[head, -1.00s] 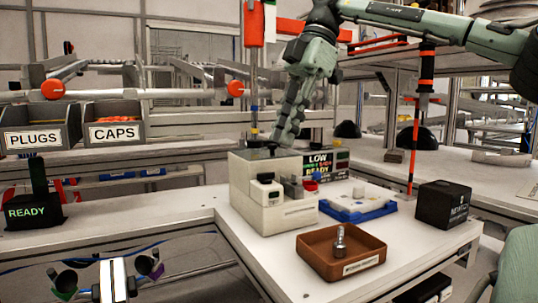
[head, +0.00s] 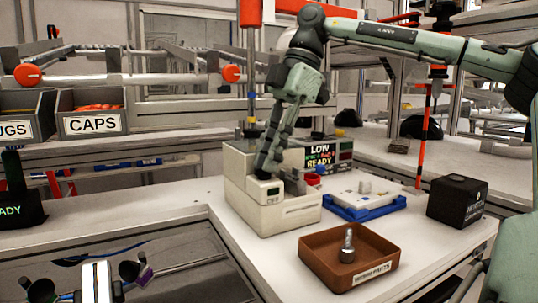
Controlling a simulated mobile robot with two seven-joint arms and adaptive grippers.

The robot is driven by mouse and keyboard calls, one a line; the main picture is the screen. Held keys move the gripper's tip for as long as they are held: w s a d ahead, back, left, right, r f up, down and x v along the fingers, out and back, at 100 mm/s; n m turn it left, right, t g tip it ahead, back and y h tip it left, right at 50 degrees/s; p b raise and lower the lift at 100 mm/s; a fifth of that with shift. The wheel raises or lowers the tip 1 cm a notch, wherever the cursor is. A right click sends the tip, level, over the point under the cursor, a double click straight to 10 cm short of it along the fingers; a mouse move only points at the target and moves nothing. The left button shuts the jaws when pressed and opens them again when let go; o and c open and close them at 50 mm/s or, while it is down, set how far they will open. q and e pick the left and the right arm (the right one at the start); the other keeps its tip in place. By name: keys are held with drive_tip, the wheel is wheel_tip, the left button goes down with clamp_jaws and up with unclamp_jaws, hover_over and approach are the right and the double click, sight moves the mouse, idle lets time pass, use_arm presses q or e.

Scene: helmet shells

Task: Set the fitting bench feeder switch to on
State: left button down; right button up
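The bench feeder is a cream box (head: 280,215) on the white bench, with a raised block at its front left. That block carries a small dark window (head: 273,191) and tiny lettering below, too small to read surely. My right gripper (head: 265,174) points down from above, its fingers together with nothing visible between them. Its tips are at the top of this block; whether they touch is unclear. The switch lever cannot be made out behind the fingers. A dark display (head: 322,155) behind the feeder reads LOW and READY.
A brown parts tray (head: 320,262) holding a metal piece (head: 347,246) stands in front of the feeder. A blue-edged tray (head: 372,212) and a black box (head: 457,201) are to the right. The CAPS bin (head: 92,108) is at the left.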

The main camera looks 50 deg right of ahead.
drive_tip(key=shift+a+f, duration=0.1)
drive_tip(key=shift+f, duration=0.05)
clamp_jaws()
use_arm(q)
drive_tip(key=shift+w+d+r, duration=0.1)
drive_tip(key=shift+w+r, duration=0.15)
drive_tip(key=shift+w, duration=0.45)
drive_tip(key=shift+s, duration=0.15)
